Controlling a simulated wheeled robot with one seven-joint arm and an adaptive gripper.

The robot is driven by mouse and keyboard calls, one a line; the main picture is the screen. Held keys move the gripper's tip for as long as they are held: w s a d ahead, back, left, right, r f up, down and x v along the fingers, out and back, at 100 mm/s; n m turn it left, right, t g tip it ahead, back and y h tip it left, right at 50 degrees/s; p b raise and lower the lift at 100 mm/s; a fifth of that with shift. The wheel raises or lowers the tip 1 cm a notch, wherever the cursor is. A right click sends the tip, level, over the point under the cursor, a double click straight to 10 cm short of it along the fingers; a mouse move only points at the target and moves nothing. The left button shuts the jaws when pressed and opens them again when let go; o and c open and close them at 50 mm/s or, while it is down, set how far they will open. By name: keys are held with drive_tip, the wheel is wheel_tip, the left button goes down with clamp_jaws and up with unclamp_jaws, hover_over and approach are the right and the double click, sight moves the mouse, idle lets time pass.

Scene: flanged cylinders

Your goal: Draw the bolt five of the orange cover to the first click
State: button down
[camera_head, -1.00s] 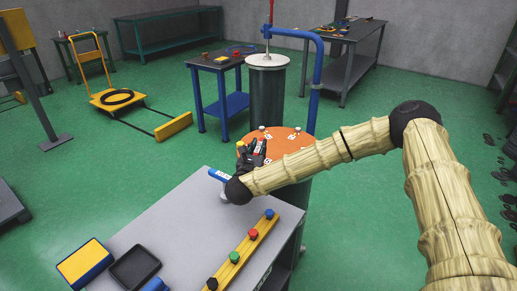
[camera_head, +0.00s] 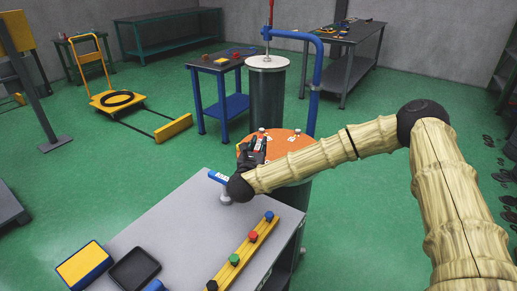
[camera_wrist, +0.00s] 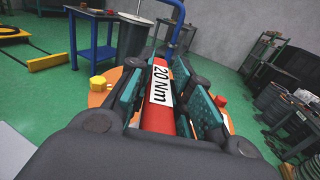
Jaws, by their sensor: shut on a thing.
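The orange cover (camera_head: 289,147) is a round disc on a dark flanged cylinder beyond the grey bench, partly hidden by my gripper. My gripper (camera_head: 255,150) is over its left part. In the wrist view my gripper (camera_wrist: 163,103) is shut on a red tool (camera_wrist: 160,119) with a white "20 Nm" label. A yellow bolt head (camera_wrist: 98,82) shows left of the fingers and a red one (camera_wrist: 221,101) right of them, by the orange edge. The far end of the tool and any bolt under it are hidden. I cannot read the bolt numbers.
The grey bench (camera_head: 190,222) holds a yellow rail (camera_head: 244,247) with coloured heads, a blue-handled tool (camera_head: 218,177), a black tray (camera_head: 134,269) and a yellow-blue box (camera_head: 84,263). A blue bent pipe (camera_head: 316,75) rises behind the cover beside a second cylinder (camera_head: 267,95).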

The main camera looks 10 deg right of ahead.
drive_tip(key=shift+r, duration=2.15)
